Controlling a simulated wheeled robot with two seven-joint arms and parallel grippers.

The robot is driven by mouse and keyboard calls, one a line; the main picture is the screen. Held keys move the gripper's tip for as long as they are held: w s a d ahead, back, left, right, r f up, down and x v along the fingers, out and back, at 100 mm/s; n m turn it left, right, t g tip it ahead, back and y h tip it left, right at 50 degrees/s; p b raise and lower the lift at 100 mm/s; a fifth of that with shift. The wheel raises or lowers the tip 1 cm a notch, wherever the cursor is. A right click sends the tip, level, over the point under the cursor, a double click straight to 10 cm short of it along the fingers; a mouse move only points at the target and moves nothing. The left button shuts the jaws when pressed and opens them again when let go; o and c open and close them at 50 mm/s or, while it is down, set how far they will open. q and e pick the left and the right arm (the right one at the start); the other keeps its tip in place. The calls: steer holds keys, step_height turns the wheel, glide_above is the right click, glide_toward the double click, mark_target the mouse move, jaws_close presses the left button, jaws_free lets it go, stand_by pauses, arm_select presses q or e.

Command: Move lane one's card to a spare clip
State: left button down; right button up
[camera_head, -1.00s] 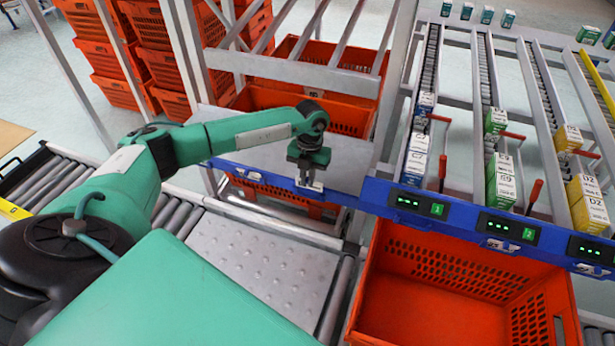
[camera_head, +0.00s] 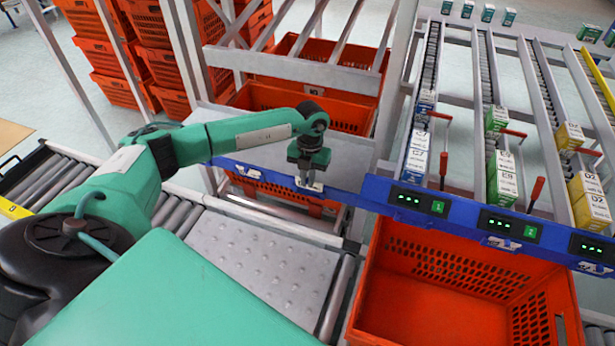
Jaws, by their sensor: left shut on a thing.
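My left gripper (camera_head: 309,180) points down at the blue rail (camera_head: 345,198), left of the lane one display (camera_head: 418,200). It is shut on a small white card (camera_head: 317,187), lane one's card as far as I can tell. The card is at the rail's front face; the fingers partly cover it, and I cannot tell whether it sits in a clip. Another small pale clip or card (camera_head: 248,174) is on the rail further left. Cards show under the lane two (camera_head: 500,243) and lane three (camera_head: 592,267) displays. My right gripper is out of view.
An orange tote (camera_head: 455,300) stands below the rail at the right. Sloping roller lanes with boxes (camera_head: 503,178) and red-handled levers (camera_head: 536,194) rise behind it. More orange totes (camera_head: 335,112) are behind the rail. A roller conveyor (camera_head: 190,215) runs under my left arm.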

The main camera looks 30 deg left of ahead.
arm_select(q)
steer(key=shift+f, duration=0.5)
